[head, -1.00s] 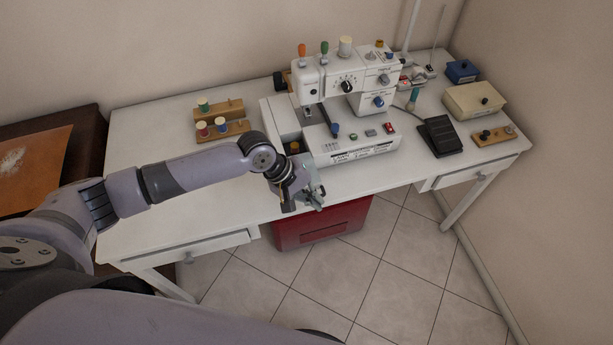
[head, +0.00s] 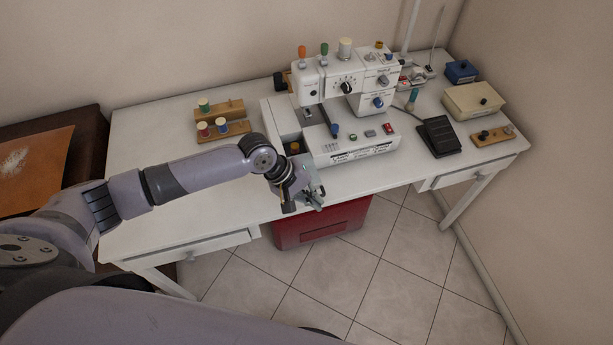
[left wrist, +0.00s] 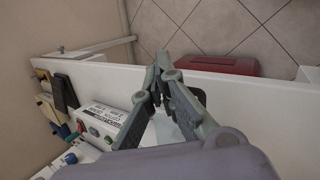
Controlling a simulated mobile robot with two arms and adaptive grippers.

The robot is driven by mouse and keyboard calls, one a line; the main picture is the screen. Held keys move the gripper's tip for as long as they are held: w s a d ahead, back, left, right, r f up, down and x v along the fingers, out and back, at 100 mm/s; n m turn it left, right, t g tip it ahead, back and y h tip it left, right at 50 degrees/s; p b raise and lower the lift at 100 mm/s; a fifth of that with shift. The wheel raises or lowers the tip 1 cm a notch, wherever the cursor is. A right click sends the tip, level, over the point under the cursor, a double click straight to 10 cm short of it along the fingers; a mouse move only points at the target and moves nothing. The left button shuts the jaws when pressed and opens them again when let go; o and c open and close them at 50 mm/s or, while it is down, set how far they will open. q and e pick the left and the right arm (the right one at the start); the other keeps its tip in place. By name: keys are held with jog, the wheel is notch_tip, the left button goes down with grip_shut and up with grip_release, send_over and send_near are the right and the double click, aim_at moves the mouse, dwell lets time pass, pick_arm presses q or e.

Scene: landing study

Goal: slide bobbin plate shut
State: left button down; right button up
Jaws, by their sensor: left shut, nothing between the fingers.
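The white sewing machine (head: 345,150) stands on the desk, with an open dark recess (head: 283,124) at the left of its base. A pale grey plate (head: 311,175), apparently the bobbin plate, shows at the front left corner of the base, partly hidden by my left gripper. My left gripper (head: 317,203) is shut and empty at the desk's front edge, close to this plate. In the left wrist view, its fingertips (left wrist: 155,72) meet, and a pale surface shows between the fingers. Whether they touch the plate I cannot tell. My right gripper is out of view.
Thread spools on wooden racks (head: 224,130) stand left of the machine. A black pedal (head: 438,137), a beige box (head: 473,101) and a blue box (head: 462,71) are to its right. A red bin (head: 320,224) stands under the desk.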

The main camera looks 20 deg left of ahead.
pick_arm(q)
jog(key=shift+p, duration=0.55)
jog(key=shift+w+a, duration=0.45)
jog(key=shift+w, duration=0.25)
dwell(0.4)
jog(key=shift+w+a+b, duration=0.35)
jog(key=shift+w+a, duration=0.2)
jog(key=shift+w, duration=0.25)
jog(key=shift+w+a+b, duration=0.35)
jog(key=shift+w+a, duration=0.15)
jog(key=shift+w, duration=0.25)
jog(key=shift+w+a+b, duration=0.35)
jog(key=shift+w+a, duration=0.25)
jog(key=shift+w, duration=0.25)
jog(key=shift+w+a+b, duration=0.35)
jog(key=shift+w+a, duration=0.2)
jog(key=shift+w, duration=0.25)
dwell(0.8)
jog(key=shift+s, duration=0.1)
dwell(0.4)
jog(key=shift+s+d+p, duration=0.1)
jog(key=shift+d+p, duration=0.05)
jog(key=shift+p, duration=0.45)
